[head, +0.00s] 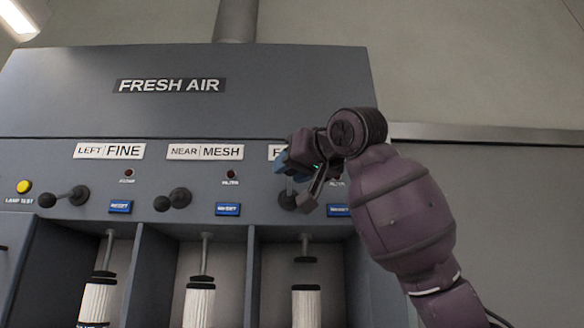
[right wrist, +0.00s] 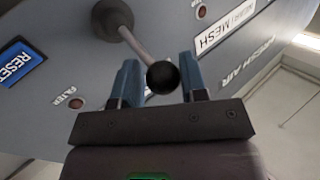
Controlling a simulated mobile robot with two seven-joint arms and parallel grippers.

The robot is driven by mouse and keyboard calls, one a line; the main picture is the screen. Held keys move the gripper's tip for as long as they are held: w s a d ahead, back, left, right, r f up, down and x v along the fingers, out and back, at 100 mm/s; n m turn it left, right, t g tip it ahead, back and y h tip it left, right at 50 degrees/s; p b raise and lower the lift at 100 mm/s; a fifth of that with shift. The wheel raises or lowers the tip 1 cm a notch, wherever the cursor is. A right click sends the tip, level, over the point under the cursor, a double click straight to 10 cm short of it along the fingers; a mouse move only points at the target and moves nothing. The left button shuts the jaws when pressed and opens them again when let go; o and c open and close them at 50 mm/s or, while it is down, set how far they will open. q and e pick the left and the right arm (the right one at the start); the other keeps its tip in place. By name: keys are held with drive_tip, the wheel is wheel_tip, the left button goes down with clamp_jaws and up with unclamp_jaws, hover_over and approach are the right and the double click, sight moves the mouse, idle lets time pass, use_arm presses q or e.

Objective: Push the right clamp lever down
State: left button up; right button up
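The right clamp lever (head: 287,200) is on the grey panel above the right bay, partly hidden behind my right gripper (head: 294,166). In the right wrist view, its black ball knob (right wrist: 163,77) on a grey rod shows between the two blue fingertips of my right gripper (right wrist: 160,82). The fingers are apart, one on each side of the knob; I cannot tell whether they touch it. Below, the right bay's clamp plate (head: 305,260) hangs above a white cylinder (head: 306,307) with a gap between them. My left gripper is out of view.
The middle lever (head: 172,200) and left lever (head: 64,197) stick out from the same panel. Blue reset buttons (head: 228,209) and small red lamps sit beside the levers. The middle and left clamps reach down to their white cylinders (head: 198,305). The wall at right is clear.

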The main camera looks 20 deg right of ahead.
drive_tip(key=shift+a, duration=0.1)
clamp_jaws()
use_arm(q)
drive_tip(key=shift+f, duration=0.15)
use_arm(e)
drive_tip(key=shift+s+f, duration=0.1)
drive_tip(key=shift+s+a+f+n+t+b, duration=0.15)
drive_tip(key=shift+f+n+t+b, duration=0.4)
drive_tip(key=shift+b, duration=0.7)
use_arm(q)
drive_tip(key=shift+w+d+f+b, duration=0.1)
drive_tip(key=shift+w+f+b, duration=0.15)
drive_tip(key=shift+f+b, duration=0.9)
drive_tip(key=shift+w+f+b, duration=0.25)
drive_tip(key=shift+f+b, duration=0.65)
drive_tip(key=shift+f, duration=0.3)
use_arm(e)
wheel_tip(320, 180, down, 6)
drive_tip(key=n+t+y, duration=0.3)
drive_tip(key=n+y, duration=0.7)
drive_tip(key=n, duration=0.1)
drive_tip(key=shift+w+f+y, duration=0.2)
drive_tip(key=shift+w+y, duration=0.1)
drive_tip(key=shift+n+y, duration=0.3)
drive_tip(key=shift+n, duration=0.05)
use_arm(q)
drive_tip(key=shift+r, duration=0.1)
